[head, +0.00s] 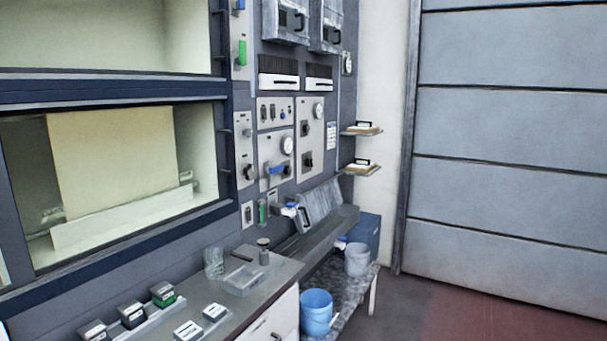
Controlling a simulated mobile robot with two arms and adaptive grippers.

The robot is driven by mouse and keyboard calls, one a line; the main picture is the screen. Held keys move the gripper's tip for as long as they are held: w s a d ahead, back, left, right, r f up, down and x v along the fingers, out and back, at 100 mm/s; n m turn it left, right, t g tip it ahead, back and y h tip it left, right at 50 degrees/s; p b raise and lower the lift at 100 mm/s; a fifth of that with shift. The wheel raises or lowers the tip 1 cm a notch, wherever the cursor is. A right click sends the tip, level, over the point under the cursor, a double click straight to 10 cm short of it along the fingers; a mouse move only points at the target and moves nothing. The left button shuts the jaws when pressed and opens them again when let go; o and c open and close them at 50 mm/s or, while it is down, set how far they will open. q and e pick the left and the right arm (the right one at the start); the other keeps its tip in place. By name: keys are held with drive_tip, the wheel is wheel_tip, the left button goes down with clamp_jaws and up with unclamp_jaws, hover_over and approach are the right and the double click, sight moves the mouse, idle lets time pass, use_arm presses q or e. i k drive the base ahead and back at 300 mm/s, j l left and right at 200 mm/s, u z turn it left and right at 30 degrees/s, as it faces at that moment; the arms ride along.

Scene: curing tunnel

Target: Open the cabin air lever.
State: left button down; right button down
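A blue-handled lever (277,169) sits on a grey panel below a round gauge (287,146), in the middle of the wall unit. Its handle lies roughly level. The labels are too small to read, so I cannot tell which one is the cabin air lever. Neither of my grippers is in view.
A counter (262,297) with a clear tray (243,281), a glass beaker and several small boxes stands in front. A low shelf holds a blue bucket (316,312) and a grey bucket (357,259). Open floor (440,305) lies to the right, before a large panelled door (510,130).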

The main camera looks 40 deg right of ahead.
sight(272, 169)
drive_tip(key=z, duration=0.95)
drive_tip(key=i+l+u, duration=0.15)
drive_tip(key=i, duration=0.2)
drive_tip(key=i+l+u, duration=0.2)
drive_tip(key=i+l, duration=0.1)
drive_tip(key=i, duration=0.05)
